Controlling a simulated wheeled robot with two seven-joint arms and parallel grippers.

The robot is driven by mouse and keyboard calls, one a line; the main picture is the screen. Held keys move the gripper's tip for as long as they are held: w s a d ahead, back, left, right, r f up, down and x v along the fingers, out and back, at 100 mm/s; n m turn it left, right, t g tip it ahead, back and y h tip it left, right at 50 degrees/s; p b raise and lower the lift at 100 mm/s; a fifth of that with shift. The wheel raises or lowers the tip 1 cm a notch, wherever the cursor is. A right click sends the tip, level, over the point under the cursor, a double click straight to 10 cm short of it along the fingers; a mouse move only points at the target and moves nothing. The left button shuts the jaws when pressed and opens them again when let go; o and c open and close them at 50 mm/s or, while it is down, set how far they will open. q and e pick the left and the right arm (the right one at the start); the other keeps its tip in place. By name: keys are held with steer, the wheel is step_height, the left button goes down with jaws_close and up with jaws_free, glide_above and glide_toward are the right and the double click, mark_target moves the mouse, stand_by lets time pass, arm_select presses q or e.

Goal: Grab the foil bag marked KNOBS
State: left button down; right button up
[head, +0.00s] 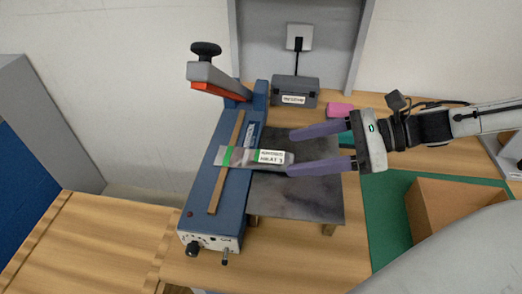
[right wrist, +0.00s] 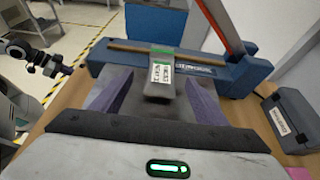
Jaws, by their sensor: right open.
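A flat silver foil bag (head: 240,157) with green bands and a white label lies across the blue heat sealer (head: 225,193). Its right end reaches over a dark metal plate (head: 310,198); the label print is too small to read surely. In the right wrist view the bag (right wrist: 161,72) lies ahead, between the fingers. My right gripper (head: 291,151) is open, its two purple fingers on either side of the bag's near end. Touch cannot be told. What seems my left arm's dark wrist shows at the left edge of the right wrist view; its fingers are not clear.
A dark grey labelled box (head: 295,91) and a pink block (head: 340,110) stand behind the plate. A cardboard box (head: 455,208) stands on a green mat (head: 385,205) at the right. The sealer's raised lever (head: 220,80) overhangs its far end. The left wooden table (head: 85,245) is bare.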

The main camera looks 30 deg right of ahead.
mark_target(269, 156)
steer(key=shift+w+a+f, duration=0.1)
steer(key=shift+a+f, duration=0.2)
steer(key=shift+a, duration=0.1)
steer(key=shift+w+a+f, duration=0.15)
steer(key=shift+w+a, duration=0.2)
steer(key=shift+w+a+f, duration=0.15)
steer(key=shift+w+a, duration=0.1)
steer(key=shift+a, duration=0.05)
steer(key=shift+w+a+f, duration=0.15)
steer(key=shift+w+a, duration=0.15)
steer(key=shift+w, duration=0.05)
steer(key=shift+w+a+f+b, duration=0.2)
steer(key=shift+w+a+b, duration=0.2)
steer(key=shift+a, duration=0.1)
steer(key=shift+w, duration=0.15)
steer(key=w+a+f+b, duration=0.1)
steer(key=b, duration=0.5)
steer(key=shift+f, duration=0.2)
steer(key=shift+a+b, duration=0.15)
steer(key=shift+b, duration=0.15)
steer(key=shift+a+r, duration=0.1)
steer(key=shift+w+r, duration=0.1)
steer(key=shift+r, duration=0.1)
arm_select(q)
step_height(269, 156, down, 6)
steer(key=shift+w+d+f, duration=0.2)
steer(key=shift+w+d, duration=0.1)
steer(key=shift+w, duration=0.05)
arm_select(e)
steer(key=c, duration=1.2)
